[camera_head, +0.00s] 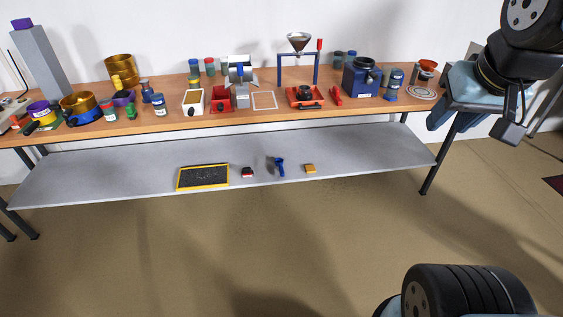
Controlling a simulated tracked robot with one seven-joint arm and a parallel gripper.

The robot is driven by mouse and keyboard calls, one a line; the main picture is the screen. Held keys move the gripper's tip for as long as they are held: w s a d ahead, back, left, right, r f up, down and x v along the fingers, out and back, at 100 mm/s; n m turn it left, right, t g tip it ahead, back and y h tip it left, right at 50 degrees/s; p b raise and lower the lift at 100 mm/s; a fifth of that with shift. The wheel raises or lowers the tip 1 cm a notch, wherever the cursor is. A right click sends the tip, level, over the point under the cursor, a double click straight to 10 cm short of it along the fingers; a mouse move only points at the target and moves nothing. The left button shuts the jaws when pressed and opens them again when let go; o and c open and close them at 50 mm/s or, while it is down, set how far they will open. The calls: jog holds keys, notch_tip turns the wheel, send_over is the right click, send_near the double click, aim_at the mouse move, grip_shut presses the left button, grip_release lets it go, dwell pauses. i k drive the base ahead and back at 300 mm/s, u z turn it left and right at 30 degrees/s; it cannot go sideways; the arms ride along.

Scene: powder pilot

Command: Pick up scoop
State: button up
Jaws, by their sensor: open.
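I cannot tell for certain which item is the scoop. A small red long-shaped tool (336,95) lies on the wooden bench right of the red tray, and could be a scoop. A blue handled tool (280,167) lies on the grey lower shelf and could also be one. My gripper (440,117) is at the right, by the bench's right end, apart from both tools. It is open, with nothing seen in it. Its fingers are partly hard to make out.
The wooden bench (207,119) is crowded with jars, a funnel stand (316,68), a blue machine (361,78) and brass sieves (119,67). The grey shelf (110,180) below holds a yellow-framed black mat (203,177), a red-and-black item (247,172) and a yellow block (310,168). Floor in front is clear.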

aim_at(280, 167)
jog(key=z, duration=0.1)
jog(key=i, duration=0.95)
jog(key=u, duration=0.1)
